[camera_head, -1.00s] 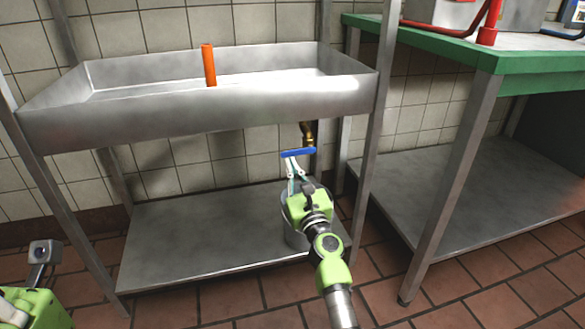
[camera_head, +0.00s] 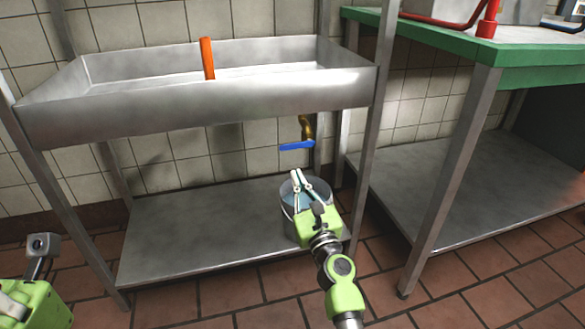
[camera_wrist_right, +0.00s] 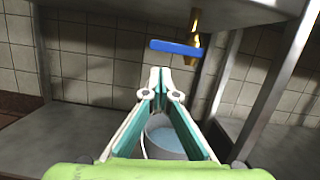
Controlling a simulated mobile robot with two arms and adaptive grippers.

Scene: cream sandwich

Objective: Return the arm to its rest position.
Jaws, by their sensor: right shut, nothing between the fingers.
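My right gripper (camera_head: 297,174) is shut and empty. In the head view its fingertips are in front of the grey bucket (camera_head: 287,209) on the lower shelf. In the right wrist view the closed fingertips (camera_wrist_right: 160,74) are below and left of the blue tap lever (camera_wrist_right: 176,48), apart from it. The bucket also shows behind the fingers there, with pale blue water (camera_wrist_right: 166,138) in it. Part of my left arm's green end shows at the lower left of the head view; its fingers cannot be made out.
A brass tap (camera_head: 306,127) is under the steel sink (camera_head: 200,112), above the bucket. An orange upright piece (camera_head: 207,58) is in the sink. The lower shelf (camera_head: 190,238) is bare left of the bucket. A green-edged table (camera_head: 520,62) stands at right; its leg is near my right arm.

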